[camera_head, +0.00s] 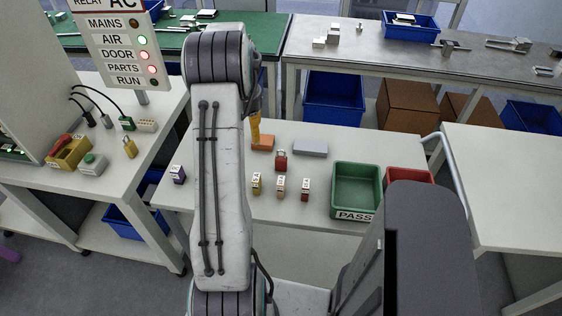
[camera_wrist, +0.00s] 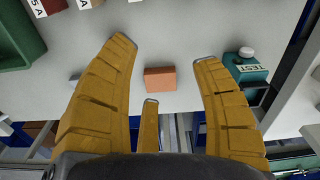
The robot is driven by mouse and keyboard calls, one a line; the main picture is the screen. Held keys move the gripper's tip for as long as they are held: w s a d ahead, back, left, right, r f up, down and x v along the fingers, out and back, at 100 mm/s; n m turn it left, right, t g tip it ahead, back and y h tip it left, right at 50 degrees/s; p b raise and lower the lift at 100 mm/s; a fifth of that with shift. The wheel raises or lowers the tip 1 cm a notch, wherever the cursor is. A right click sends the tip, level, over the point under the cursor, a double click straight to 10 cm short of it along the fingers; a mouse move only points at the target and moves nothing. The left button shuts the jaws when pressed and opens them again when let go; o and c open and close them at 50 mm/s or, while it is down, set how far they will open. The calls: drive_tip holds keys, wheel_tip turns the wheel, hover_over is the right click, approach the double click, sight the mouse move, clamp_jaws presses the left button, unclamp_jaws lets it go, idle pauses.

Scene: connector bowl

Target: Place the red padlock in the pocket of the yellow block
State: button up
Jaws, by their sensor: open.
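The red padlock (camera_head: 281,159) stands on the middle table, in front of the gap between an orange block (camera_head: 262,143) and a grey block (camera_head: 310,148). I cannot make it out in the wrist view. A yellow block (camera_head: 72,156) sits on the left bench with a red part on its top left; its pocket is too small to make out. My gripper (camera_head: 255,130) is mostly hidden behind my arm in the head view. In the wrist view its yellow fingers (camera_wrist: 165,85) are spread and empty, above the orange block (camera_wrist: 160,78).
Several small labelled blocks (camera_head: 280,187) stand at the table's front. A green PASS bin (camera_head: 357,185) and a red bin (camera_head: 408,176) are at the right. A teal TEST block (camera_wrist: 243,68) shows in the wrist view. A yellow padlock (camera_head: 130,148) is on the left bench.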

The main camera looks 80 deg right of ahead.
drive_tip(key=m, duration=0.2)
hover_over(281, 150)
drive_tip(key=w, duration=0.1)
wheel_tip(281, 150, down, 5)
drive_tip(key=shift+d+r, duration=0.1)
drive_tip(key=shift+d, duration=0.05)
drive_tip(key=shift+s+f, duration=0.2)
drive_tip(key=shift+f, duration=0.1)
drive_tip(key=shift+s+f+p, duration=0.15)
drive_tip(key=shift+f+p, duration=0.45)
drive_tip(key=shift+f, duration=1.1)
drive_tip(key=shift+s+f+p, duration=0.15)
drive_tip(key=shift+f+p, duration=0.4)
drive_tip(key=shift+f, duration=1.15)
drive_tip(key=shift+c, duration=0.3)
clamp_jaws()
